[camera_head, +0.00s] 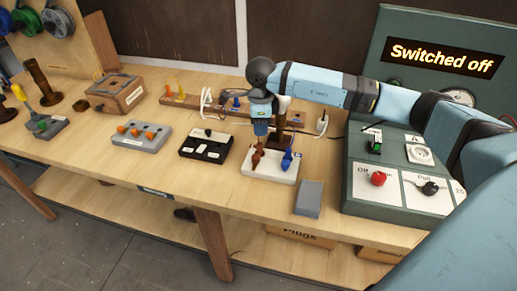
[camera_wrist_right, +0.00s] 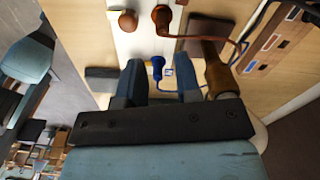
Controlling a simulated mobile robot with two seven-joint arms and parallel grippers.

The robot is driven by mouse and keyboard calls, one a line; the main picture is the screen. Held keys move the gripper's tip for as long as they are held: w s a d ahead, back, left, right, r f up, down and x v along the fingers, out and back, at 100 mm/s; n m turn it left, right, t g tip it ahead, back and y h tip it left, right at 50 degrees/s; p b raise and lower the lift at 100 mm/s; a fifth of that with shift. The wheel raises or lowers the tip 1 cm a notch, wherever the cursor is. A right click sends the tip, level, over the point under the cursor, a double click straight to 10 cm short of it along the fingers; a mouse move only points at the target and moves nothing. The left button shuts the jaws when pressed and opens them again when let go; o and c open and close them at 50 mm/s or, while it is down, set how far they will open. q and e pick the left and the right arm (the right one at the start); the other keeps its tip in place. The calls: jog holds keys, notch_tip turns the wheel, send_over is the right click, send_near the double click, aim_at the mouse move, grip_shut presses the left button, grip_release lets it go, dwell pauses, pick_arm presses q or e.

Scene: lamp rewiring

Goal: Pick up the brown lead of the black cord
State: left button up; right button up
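My right gripper (camera_head: 260,142) points down over the white block (camera_head: 283,174), close to an upright brown lead end (camera_head: 256,160). I cannot tell from this view whether they touch. A blue lead end (camera_head: 287,161) stands on the same block to the right. In the right wrist view my fingers (camera_wrist_right: 158,72) are apart, with a blue lead end (camera_wrist_right: 158,66) showing in the gap beyond them. A brown lead end (camera_wrist_right: 161,17) with a curving brown wire lies past the fingertips. Nothing appears gripped. My left gripper is out of view. The black cord itself is not clear.
A brown post (camera_head: 280,122) stands right behind the gripper. A black block (camera_head: 205,147) lies to the left and a grey block (camera_head: 309,198) to the front right. The green switch panel (camera_head: 400,209) borders the right. The table front is mostly bare.

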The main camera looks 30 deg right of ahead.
aim_at(260, 143)
jog(key=f, duration=0.4)
jog(key=f+p, duration=0.1)
jog(key=f, duration=0.4)
jog(key=shift+w+f, duration=0.2)
jog(key=shift+f, duration=0.05)
grip_shut()
